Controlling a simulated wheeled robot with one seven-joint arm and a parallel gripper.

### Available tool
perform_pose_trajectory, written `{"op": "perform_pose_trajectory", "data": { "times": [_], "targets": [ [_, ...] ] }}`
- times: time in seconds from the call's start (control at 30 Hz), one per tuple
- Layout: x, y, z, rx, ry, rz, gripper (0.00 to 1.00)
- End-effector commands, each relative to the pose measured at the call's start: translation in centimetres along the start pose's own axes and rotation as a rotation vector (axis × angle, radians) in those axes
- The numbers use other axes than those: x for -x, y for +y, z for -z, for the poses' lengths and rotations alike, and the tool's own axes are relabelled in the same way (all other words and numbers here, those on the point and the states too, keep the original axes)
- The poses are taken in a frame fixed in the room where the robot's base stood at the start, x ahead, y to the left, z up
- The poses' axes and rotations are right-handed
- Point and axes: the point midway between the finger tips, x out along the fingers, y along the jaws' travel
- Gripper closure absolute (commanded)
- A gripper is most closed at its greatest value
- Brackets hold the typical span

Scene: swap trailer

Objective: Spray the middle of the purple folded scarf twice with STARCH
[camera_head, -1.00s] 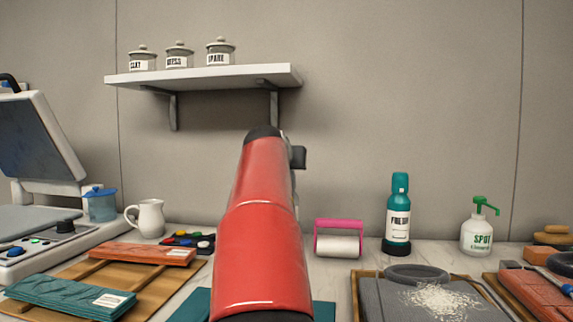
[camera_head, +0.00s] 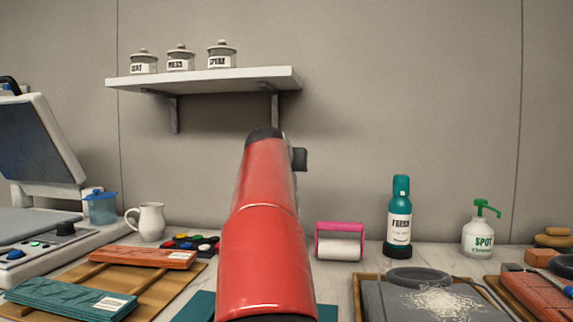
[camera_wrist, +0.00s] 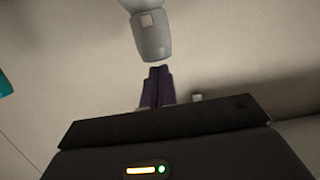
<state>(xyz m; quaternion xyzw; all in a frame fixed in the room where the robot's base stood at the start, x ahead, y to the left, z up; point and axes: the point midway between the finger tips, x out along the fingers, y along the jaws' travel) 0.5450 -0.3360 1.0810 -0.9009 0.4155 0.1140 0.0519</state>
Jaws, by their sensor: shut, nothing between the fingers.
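My gripper (camera_wrist: 157,86) shows in the wrist view as two dark fingers close together, shut and empty. A pale grey rounded object (camera_wrist: 151,34) with a small light square on it hangs into the top of the wrist view, beyond the fingertips; I cannot tell what it is. I see no purple folded scarf and no bottle that reads STARCH in either view. In the head view my red arm hides the middle of the counter, and my gripper is not visible there.
A teal FRESH bottle (camera_head: 399,222), a white SPOT pump bottle (camera_head: 479,233) and a pink-framed roller (camera_head: 340,241) stand at the back right. Folded teal (camera_head: 70,298) and orange-red (camera_head: 142,257) cloths lie on a wooden board at left. A shelf (camera_head: 210,78) with jars is above.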

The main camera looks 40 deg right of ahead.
Motion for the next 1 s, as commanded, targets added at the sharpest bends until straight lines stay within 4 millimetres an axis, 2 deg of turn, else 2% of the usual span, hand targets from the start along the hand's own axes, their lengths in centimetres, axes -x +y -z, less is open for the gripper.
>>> {"op": "perform_pose_trajectory", "data": {
  "times": [0.03, 0.13, 0.2, 0.6, 0.8, 1.0],
  "targets": [
    [0.4, 0.2, 1.4, -0.002, 0.003, 0.001, 1.00],
    [0.8, 0.4, 2.8, -0.002, 0.007, 0.002, 1.00],
    [1.9, 0.2, 1.7, -0.003, 0.011, 0.010, 1.00],
    [8.8, 0.3, 1.8, -0.004, 0.013, 0.009, 1.00],
    [10.5, 0.3, 2.0, -0.003, 0.012, 0.006, 1.00],
    [10.7, 0.4, 2.1, -0.002, 0.011, 0.003, 1.00]
  ]
}}
